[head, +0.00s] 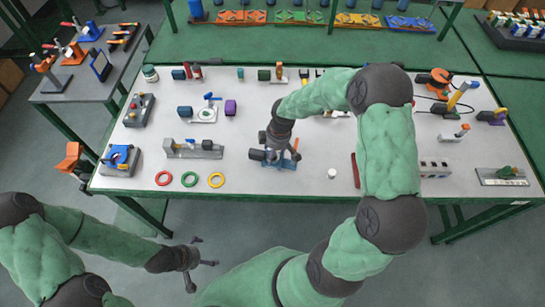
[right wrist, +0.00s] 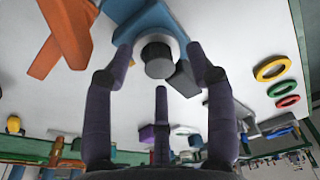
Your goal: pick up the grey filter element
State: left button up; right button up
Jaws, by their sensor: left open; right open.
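A grey cylinder (right wrist: 158,62), which looks like the filter element, stands at a blue base (right wrist: 150,22) in the right wrist view. The fingers of my right gripper (right wrist: 160,75) are spread apart around it, with gaps visible, so it is not clamped. In the head view, my right gripper (head: 279,146) reaches down over the blue base (head: 278,164) at the table's front middle and hides the cylinder. My left gripper (head: 203,263) is open and empty, low in front of the table.
Red, green and yellow rings (head: 190,179) lie left of the blue base. An orange part (right wrist: 65,35) and a dark grey block (right wrist: 184,78) sit close to the right fingers. A white cap (head: 311,172) and red bar (head: 355,170) lie to the right on the white tabletop (head: 240,180).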

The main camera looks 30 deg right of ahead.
jog(key=shift+f, duration=0.25)
jog(key=c, duration=0.9)
